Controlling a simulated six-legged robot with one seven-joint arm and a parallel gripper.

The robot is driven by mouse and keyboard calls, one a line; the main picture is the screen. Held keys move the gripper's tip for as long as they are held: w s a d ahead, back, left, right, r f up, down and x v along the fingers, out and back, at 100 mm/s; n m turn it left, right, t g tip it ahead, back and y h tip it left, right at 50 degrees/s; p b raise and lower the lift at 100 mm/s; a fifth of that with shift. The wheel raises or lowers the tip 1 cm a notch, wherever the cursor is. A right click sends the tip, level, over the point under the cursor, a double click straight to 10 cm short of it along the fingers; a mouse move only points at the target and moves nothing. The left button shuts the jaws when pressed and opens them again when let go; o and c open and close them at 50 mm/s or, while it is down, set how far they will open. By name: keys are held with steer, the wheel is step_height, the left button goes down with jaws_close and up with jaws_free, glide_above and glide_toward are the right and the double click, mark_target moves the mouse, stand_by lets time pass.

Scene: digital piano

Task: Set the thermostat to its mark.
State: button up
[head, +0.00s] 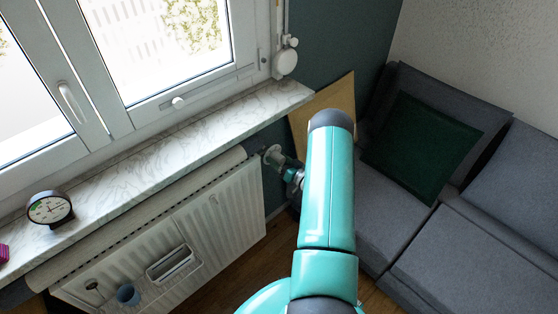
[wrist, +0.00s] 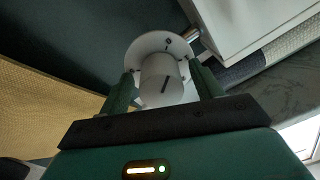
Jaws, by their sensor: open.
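The thermostat is a white round knob (wrist: 162,82) with a short dark line on its face, in front of a white disc (wrist: 150,46). The disc carries a small dark symbol and a short tick near its top. The knob's line is tilted, and I cannot tell whether it lines up with the tick. In the head view the thermostat (head: 271,154) sits at the radiator's upper right end. My gripper (wrist: 161,70) is open, with one green finger on each side of the knob. I cannot tell whether the fingers touch it. My arm partly hides the gripper in the head view.
The white radiator (head: 225,205) runs below a marble windowsill (head: 200,125) with a round dial (head: 50,208) on it. A wooden board (head: 335,98) leans behind my arm. A grey sofa (head: 470,255) stands at right.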

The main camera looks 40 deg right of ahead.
steer(key=s, duration=1.3)
steer(key=shift+s+d, duration=0.35)
steer(key=shift+f, duration=0.1)
steer(key=w+a+r+n+g+y, duration=0.2)
steer(key=w+a+r+g+y, duration=0.1)
steer(key=w+a+r+y, duration=0.55)
steer(key=s+a+r+n+g+y, duration=0.25)
steer(key=a+r+g, duration=0.55)
steer(key=a+r, duration=0.75)
steer(key=s+a+r+n+g+h, duration=0.1)
steer(key=s+a+r+g+h, duration=0.1)
steer(key=s+a+r+g, duration=0.3)
steer(key=s+a+r+n+h, duration=0.1)
steer(key=s+a+r+h, duration=0.15)
steer(key=a, duration=0.45)
steer(key=s+a+r+m+t+h, duration=0.1)
steer(key=s+r+m+t+h, duration=0.1)
steer(key=s+r+h, duration=0.5)
steer(key=s+r+t, duration=0.1)
steer(key=s, duration=0.1)
steer(key=shift+s+a+r, duration=0.15)
steer(key=shift+s+r, duration=0.2)
steer(key=shift+s, duration=0.05)
